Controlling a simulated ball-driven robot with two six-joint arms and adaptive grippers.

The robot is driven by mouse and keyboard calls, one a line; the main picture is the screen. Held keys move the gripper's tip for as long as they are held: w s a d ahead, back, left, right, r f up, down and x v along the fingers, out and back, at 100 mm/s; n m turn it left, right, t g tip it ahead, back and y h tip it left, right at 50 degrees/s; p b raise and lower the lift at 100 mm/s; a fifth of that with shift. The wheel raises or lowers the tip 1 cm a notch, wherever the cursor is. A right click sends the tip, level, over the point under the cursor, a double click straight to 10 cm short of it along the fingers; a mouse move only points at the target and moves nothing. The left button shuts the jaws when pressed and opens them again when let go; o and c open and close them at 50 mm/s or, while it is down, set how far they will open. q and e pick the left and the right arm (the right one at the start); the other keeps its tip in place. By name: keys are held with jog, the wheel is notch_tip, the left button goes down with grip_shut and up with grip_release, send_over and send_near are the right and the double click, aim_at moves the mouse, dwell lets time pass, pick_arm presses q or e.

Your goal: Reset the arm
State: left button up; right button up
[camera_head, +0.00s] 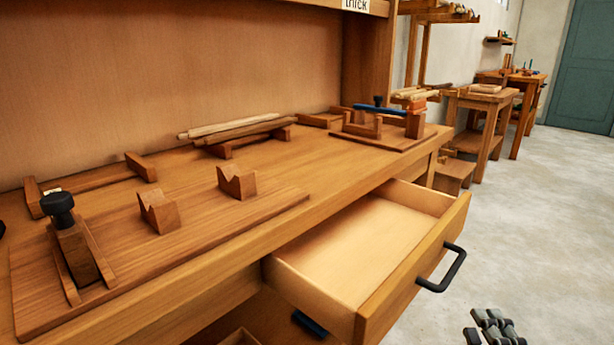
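My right gripper (494,328) shows in part at the bottom right edge, low over the grey floor, to the right of the open drawer and below its handle. Its dark linked fingers are cut off by the frame, so I cannot tell whether it is open or shut. I see nothing held in the part that shows. My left gripper is not in view.
A drawer (442,225) with a black handle (446,270) stands pulled out from the wooden bench (225,240), close to my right gripper. V-blocks (238,183), a clamp fixture (75,255) and sticks (235,128) lie on the bench. The floor (540,220) at right is clear.

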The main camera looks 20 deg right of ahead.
jog(key=w+a+f+n+g+y+p, duration=0.1)
jog(key=a+f+n+g+y+p, duration=0.25)
jog(key=f+n, duration=0.65)
jog(key=s+a+f+n+g+y, duration=0.1)
jog(key=s+f+n+g, duration=0.1)
jog(key=s+f, duration=0.35)
jog(key=s+a+f+n+g+y, duration=0.1)
jog(key=s+a+f+g+y, duration=0.15)
jog(key=f, duration=0.65)
pick_arm(q)
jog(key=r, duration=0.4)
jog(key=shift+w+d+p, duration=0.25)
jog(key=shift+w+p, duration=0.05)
jog(key=shift+p, duration=0.05)
pick_arm(e)
jog(key=s+f+n+g, duration=0.4)
jog(key=s+f+n, duration=0.1)
jog(key=s, duration=0.6)
jog(key=s+f+n+g, duration=0.5)
jog(key=s+n, duration=0.1)
jog(key=s, duration=0.6)
jog(key=shift+a+f+n+g, duration=0.3)
